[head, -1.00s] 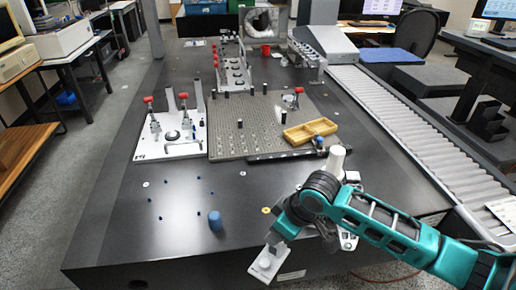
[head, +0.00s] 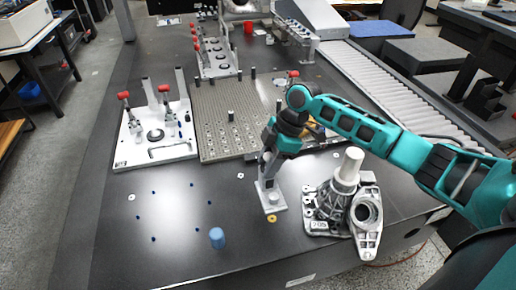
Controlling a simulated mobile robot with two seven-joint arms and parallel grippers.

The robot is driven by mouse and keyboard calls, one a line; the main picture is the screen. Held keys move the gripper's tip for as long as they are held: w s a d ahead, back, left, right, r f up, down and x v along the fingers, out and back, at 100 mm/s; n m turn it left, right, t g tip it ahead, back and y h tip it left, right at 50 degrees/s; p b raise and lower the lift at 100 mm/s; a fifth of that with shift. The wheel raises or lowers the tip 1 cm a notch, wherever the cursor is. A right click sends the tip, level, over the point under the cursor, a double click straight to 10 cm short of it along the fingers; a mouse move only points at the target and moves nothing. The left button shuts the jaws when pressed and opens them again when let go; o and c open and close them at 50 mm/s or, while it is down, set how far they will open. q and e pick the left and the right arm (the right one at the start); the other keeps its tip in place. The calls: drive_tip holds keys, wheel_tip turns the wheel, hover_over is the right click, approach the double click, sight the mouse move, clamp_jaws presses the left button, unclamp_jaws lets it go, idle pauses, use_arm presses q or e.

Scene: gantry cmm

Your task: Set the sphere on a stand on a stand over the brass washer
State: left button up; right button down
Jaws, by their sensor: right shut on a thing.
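The sphere on a stand (head: 274,197) is a pale grey block with a small round knob on a flat rectangular base. My right gripper (head: 268,178) is shut on it from above, and the fingers hide part of it. The brass washer (head: 272,218) lies on the dark table just in front of the base's near edge and shows uncovered. I cannot tell whether the base touches the table or hangs just above it. My left gripper is not in view.
A grey casting with an upright cylinder (head: 345,185) stands close right of my gripper. A blue cylinder (head: 217,238) and small blue pins lie to the left. A perforated plate (head: 215,105) and a white clamp fixture (head: 150,155) are behind.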

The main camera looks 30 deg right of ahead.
sight(268, 181)
drive_tip(key=shift+w, duration=0.25)
drive_tip(key=shift+s+f, duration=0.15)
drive_tip(key=shift+f+b, duration=0.3)
drive_tip(key=shift+f, duration=0.7)
wheel_tip(268, 181, down, 3)
drive_tip(key=b, duration=0.3)
drive_tip(key=shift+f+b, duration=0.4)
drive_tip(key=shift+f, duration=0.5)
drive_tip(key=shift+p, duration=0.35)
drive_tip(key=shift+f, duration=0.25)
